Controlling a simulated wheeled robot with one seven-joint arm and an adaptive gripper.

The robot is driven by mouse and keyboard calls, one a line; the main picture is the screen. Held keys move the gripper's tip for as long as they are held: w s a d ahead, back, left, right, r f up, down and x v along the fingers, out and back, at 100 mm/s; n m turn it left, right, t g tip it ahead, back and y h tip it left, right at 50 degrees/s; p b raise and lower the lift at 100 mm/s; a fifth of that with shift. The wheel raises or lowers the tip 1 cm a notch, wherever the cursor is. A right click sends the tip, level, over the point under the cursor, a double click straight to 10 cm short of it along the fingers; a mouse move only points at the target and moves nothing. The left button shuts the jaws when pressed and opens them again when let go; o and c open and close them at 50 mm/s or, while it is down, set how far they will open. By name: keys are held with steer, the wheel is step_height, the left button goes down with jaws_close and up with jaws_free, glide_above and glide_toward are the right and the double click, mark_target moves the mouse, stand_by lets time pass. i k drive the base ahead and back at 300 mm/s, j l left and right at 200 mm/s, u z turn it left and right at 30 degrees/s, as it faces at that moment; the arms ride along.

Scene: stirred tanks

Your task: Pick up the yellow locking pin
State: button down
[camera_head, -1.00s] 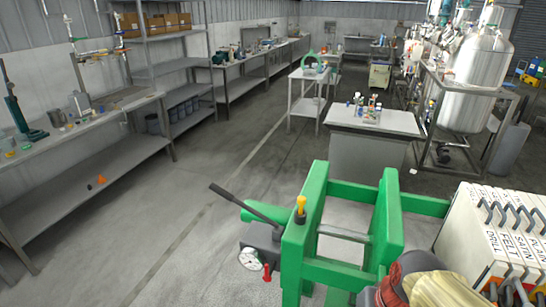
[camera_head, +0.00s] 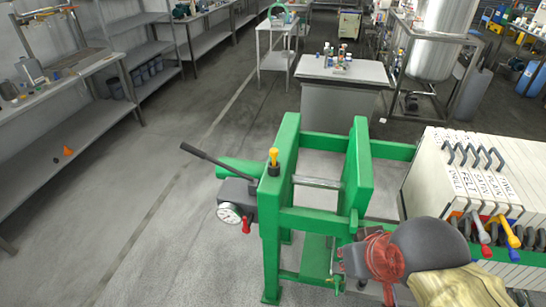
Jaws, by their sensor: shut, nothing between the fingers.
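The yellow locking pin (camera_head: 273,157) stands upright in a dark collar on top of the left post of the green frame (camera_head: 283,145). Its yellow head shows; its lower part is hidden in the collar. My arm comes in from the bottom right, and my gripper (camera_head: 347,268) is at its end, low in front of the frame's right side. It is small and partly hidden by my own arm. It is shut and empty, below and to the right of the pin, well apart from it.
A black lever (camera_head: 216,167) and a round gauge (camera_head: 230,213) stick out left of the frame. Pale labelled plates (camera_head: 440,181) stand close on the right, with coloured handles (camera_head: 502,232). Open floor lies left; a small bench (camera_head: 343,73) stands behind.

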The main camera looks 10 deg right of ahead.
mark_target(274, 152)
steer(key=z, duration=1.5)
steer(key=u, duration=1.75)
steer(key=i+l+u, duration=0.1)
steer(key=l+u, duration=0.2)
steer(key=l, duration=0.25)
